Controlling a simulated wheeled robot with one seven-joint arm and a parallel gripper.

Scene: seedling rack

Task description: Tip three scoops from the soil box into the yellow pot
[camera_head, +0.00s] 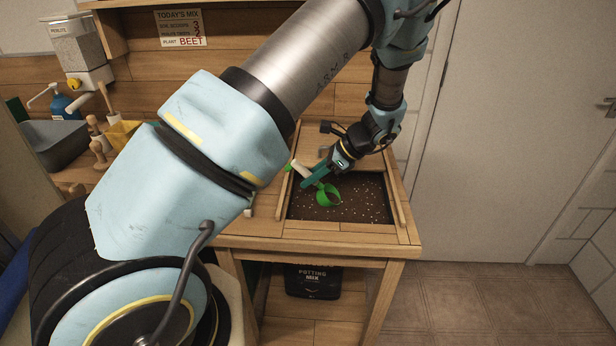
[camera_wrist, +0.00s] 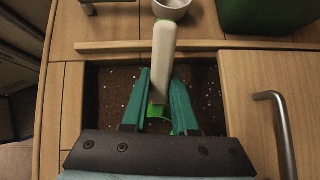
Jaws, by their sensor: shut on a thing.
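My gripper (camera_head: 318,176) is shut on a scoop with a pale handle and a green head (camera_head: 328,196). In the wrist view the teal fingers (camera_wrist: 159,92) close on both sides of the pale handle (camera_wrist: 163,52). The scoop head is over the soil box (camera_head: 345,229), a wood-framed bed of dark soil with white specks. I cannot tell whether the head touches the soil or holds any. The yellow pot (camera_head: 124,133) is at the left of the bench, partly hidden behind my arm.
A grey basin (camera_head: 56,144), a blue bottle (camera_head: 66,107) and wooden-handled tools (camera_head: 99,143) stand at the left. A perlite dispenser (camera_head: 78,50) is on the wall. A potting mix bag (camera_head: 313,281) is below the bench. The wrist view shows a small pale bowl (camera_wrist: 172,9) and a metal handle (camera_wrist: 274,125).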

